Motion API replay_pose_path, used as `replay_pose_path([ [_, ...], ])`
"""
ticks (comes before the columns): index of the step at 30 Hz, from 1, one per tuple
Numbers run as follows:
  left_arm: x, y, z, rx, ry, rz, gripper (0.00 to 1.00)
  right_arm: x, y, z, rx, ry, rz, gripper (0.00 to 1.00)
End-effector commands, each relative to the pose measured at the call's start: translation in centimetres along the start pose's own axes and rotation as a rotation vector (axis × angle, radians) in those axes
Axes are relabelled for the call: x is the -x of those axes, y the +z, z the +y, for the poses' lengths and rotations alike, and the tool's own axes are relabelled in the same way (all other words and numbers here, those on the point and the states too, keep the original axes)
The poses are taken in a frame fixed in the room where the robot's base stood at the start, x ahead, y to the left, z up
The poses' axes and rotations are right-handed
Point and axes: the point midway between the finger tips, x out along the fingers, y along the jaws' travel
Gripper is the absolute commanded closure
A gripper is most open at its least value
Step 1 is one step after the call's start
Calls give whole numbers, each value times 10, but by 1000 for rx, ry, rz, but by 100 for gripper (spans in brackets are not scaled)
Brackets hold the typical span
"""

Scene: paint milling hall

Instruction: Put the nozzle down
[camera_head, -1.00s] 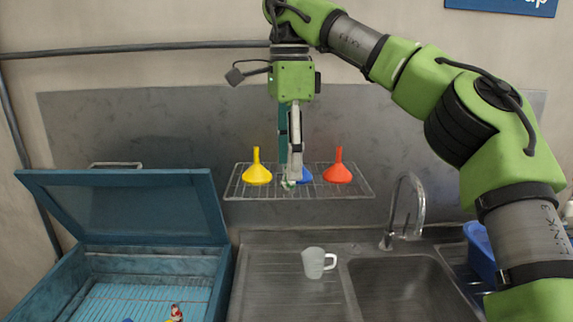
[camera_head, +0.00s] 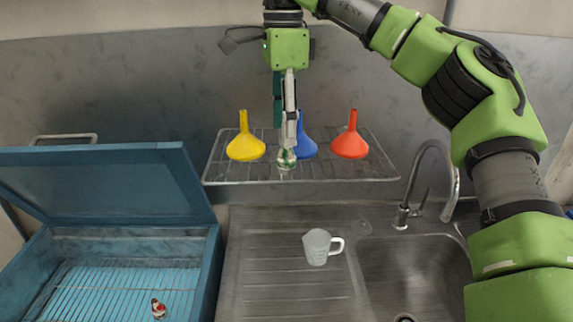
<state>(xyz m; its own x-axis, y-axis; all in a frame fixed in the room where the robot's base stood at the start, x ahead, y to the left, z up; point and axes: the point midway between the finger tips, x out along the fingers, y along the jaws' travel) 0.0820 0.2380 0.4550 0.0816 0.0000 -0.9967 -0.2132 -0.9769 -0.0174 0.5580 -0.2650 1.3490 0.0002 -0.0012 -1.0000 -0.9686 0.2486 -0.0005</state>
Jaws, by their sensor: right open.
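A small green and clear-white piece, seemingly the nozzle (camera_head: 286,159), is at the front part of the wire rack (camera_head: 225,180), just under my right gripper's fingertips. My right gripper (camera_head: 287,145) points straight down over it and is open. Its fingers overlap in this view, so I cannot tell whether they still touch the piece. A blue funnel (camera_head: 306,147) stands on the rack just right of and behind the fingers, partly covered by them. My left gripper is not in view.
A yellow funnel (camera_head: 245,149) and a red funnel (camera_head: 350,144) stand on the rack to either side. Below are a grey mug (camera_head: 317,247) on the drainboard, a sink with a faucet (camera_head: 409,200), and an open blue box (camera_head: 214,258) holding a small red-and-white piece (camera_head: 158,308).

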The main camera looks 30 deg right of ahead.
Motion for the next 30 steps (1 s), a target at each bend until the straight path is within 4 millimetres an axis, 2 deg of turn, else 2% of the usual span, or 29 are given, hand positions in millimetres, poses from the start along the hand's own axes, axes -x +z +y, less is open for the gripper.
replay_pose_path([
  [3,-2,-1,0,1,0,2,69,-13,0,0,1,1,-1,52],
  [10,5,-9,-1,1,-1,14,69,-26,-3,1,-1,1,1,52],
  [18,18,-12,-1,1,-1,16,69,-62,-4,1,-1,0,-1,52],
  [26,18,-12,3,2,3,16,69,-67,-4,1,-1,-2,-2,52],
  [27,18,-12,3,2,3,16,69,-67,-4,1,-1,-2,-2,55],
  [30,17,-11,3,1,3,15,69,-67,-4,1,-1,-2,-2,80],
])
